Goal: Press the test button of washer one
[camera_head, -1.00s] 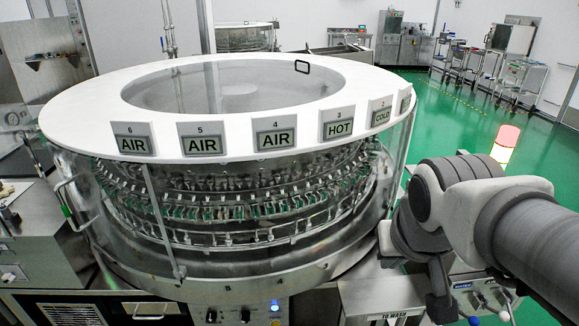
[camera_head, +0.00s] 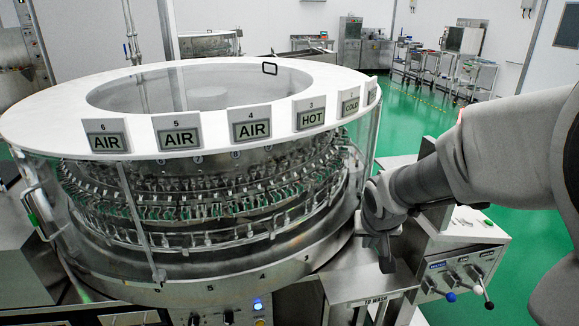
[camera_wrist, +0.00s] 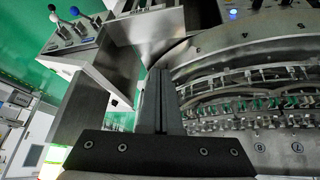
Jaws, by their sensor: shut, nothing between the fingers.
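A large round washer (camera_head: 30,110) with a white top ring and clear walls fills the left and middle of the head view. Its ring carries AIR, HOT and COLD signs. Below its front edge is a panel with dark knobs and a lit blue button (camera_head: 258,304); the blue light also shows at the top of the wrist view (camera_wrist: 232,14). No label reading test is legible. My gripper (camera_head: 386,262) points down at the washer's front right, above the steel ledge and right of the blue button. Its fingers (camera_wrist: 160,85) are together and empty in the wrist view.
A control box (camera_head: 462,275) with several levers stands just right of my gripper; it also shows in the wrist view (camera_wrist: 75,35). A steel ledge marked TO WASH (camera_head: 365,285) lies below.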

